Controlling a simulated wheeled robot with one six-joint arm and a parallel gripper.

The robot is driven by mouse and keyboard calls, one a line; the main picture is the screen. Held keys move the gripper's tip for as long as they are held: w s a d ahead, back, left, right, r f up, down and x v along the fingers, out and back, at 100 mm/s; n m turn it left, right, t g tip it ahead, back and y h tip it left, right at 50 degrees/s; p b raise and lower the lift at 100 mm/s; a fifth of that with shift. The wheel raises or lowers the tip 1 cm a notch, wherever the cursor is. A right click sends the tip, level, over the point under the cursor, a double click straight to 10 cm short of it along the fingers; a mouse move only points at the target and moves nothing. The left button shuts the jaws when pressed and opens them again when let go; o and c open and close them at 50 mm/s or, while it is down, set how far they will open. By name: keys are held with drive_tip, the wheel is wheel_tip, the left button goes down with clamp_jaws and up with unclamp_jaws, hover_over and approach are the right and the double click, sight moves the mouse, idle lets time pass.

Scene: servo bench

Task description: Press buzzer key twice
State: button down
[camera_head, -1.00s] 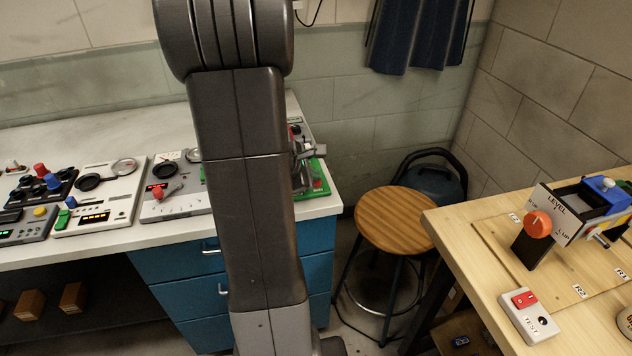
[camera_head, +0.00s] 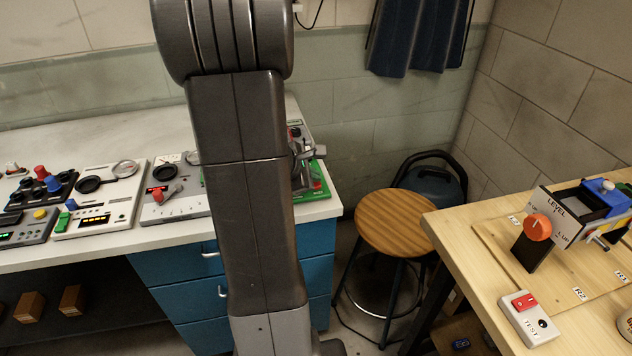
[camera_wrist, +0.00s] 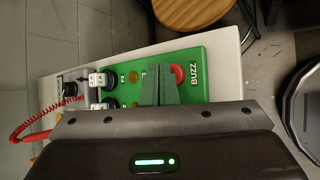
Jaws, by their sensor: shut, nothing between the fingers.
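In the wrist view a green board (camera_wrist: 195,57) carries the word BUZZ and a red round key (camera_wrist: 178,76) beside the lettering. My gripper (camera_wrist: 158,72) is shut and empty, with its fingertips over the board just left of the red key. The fingers hide part of the key's left side, and I cannot tell whether they touch it. In the head view the green board (camera_head: 319,190) sits at the right end of the white bench, with my gripper (camera_head: 314,152) above it. My arm hides much of that area.
A wooden stool (camera_head: 394,221) stands right of the bench. A wooden table (camera_head: 470,262) with a TEST switch box (camera_head: 529,317) is further right.

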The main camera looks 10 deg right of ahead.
drive_tip(key=shift+r, duration=0.35)
drive_tip(key=shift+r, duration=0.15)
wheel_tip(320, 180, up, 5)
drive_tip(key=p, duration=0.4)
drive_tip(key=shift+f, duration=0.2)
idle(0.4)
drive_tip(key=shift+f+b, duration=0.6)
drive_tip(key=shift+f, duration=0.15)
drive_tip(key=shift+f+p, duration=0.15)
drive_tip(key=shift+p, duration=0.9)
wheel_tip(320, 180, up, 6)
drive_tip(key=p, duration=0.4)
drive_tip(key=shift+f, duration=0.1)
